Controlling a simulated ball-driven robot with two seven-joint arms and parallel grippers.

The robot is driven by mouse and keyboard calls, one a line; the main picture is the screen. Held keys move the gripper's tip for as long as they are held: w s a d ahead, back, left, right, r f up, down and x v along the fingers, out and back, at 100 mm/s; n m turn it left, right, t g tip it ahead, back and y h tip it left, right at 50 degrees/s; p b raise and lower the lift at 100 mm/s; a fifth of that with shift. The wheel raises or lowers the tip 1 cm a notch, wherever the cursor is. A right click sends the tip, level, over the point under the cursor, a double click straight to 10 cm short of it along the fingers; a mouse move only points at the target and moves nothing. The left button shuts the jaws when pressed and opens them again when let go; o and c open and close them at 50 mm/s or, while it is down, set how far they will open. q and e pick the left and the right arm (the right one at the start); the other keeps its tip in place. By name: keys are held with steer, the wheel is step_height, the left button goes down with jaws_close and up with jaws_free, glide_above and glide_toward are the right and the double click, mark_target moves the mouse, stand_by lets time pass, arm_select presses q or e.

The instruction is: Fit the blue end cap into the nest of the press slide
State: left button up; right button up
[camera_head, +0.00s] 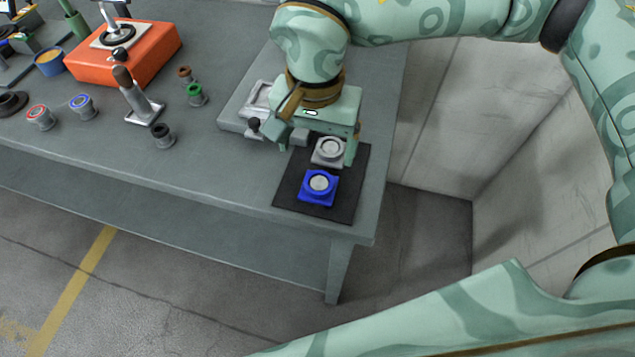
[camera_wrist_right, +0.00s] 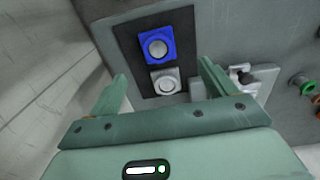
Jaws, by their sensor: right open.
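The blue end cap (camera_head: 319,187), a square piece with a pale round centre, lies on a black mat near the table's right end. It also shows in the right wrist view (camera_wrist_right: 157,46). A similar grey cap (camera_head: 330,150) lies beside it on the mat. My right gripper (camera_head: 318,148) is open and points down above the grey cap, which shows between its fingers in the right wrist view (camera_wrist_right: 166,81). A grey plate with a fixture (camera_head: 256,97), perhaps the press slide, is partly hidden by my right gripper. I cannot make out its nest. My left gripper is out of view.
A lever tool (camera_head: 138,100) and several small coloured-rim spools stand left of the plate. The black mat (camera_head: 345,205) lies near the table's right edge. The front middle of the table is clear.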

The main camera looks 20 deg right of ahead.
glide_above(319, 183)
steer(key=f, duration=0.4)
steer(key=shift+w+a+f+b, duration=0.1)
steer(key=shift+a+f+b, duration=0.15)
steer(key=shift+f+b, duration=0.15)
steer(key=f, duration=0.2)
steer(key=f+b, duration=0.1)
steer(key=f, duration=0.1)
steer(key=shift+d, duration=0.25)
steer(key=shift+f, duration=0.5)
steer(key=shift+r, duration=0.1)
steer(key=c, duration=1.3)
